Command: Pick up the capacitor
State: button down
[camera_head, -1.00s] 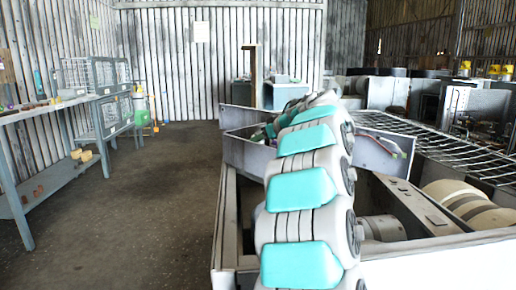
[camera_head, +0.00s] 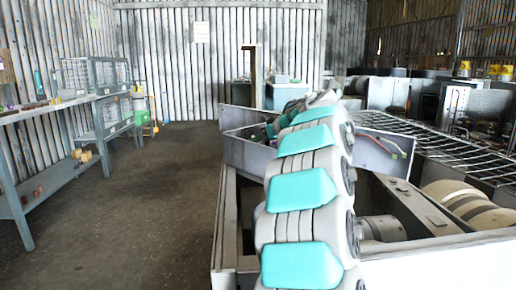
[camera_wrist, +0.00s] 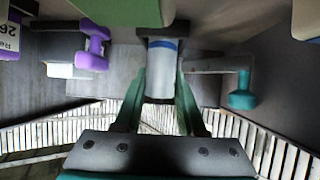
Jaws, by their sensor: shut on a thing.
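The capacitor (camera_wrist: 162,62), a silvery cylinder with a blue band near its far end, is in the middle of the wrist view. The green fingers of my gripper (camera_wrist: 160,88) lie on either side of it and are shut on it. Its far end meets a dark bracket-like part, and I cannot tell whether they touch. In the head view my arm reaches over the open blower housing (camera_head: 228,225). The capacitor cannot be made out there, and my gripper is mostly hidden behind the arm.
In the wrist view, a purple part (camera_wrist: 93,46) beside a labelled box is at left and a teal-ended part (camera_wrist: 243,92) at right. In the head view, a wire rack (camera_head: 450,150) and a beige cylinder (camera_head: 468,207) lie right of my arm. A workbench (camera_head: 50,112) stands left, with clear floor between.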

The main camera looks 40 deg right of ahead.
jog(key=shift+r, duration=0.15)
jog(key=shift+r+p, duration=1.3)
jog(key=shift+r, duration=2.2)
jog(key=s+a, duration=0.2)
jog(key=s, duration=1.6)
jog(key=shift+b, duration=0.45)
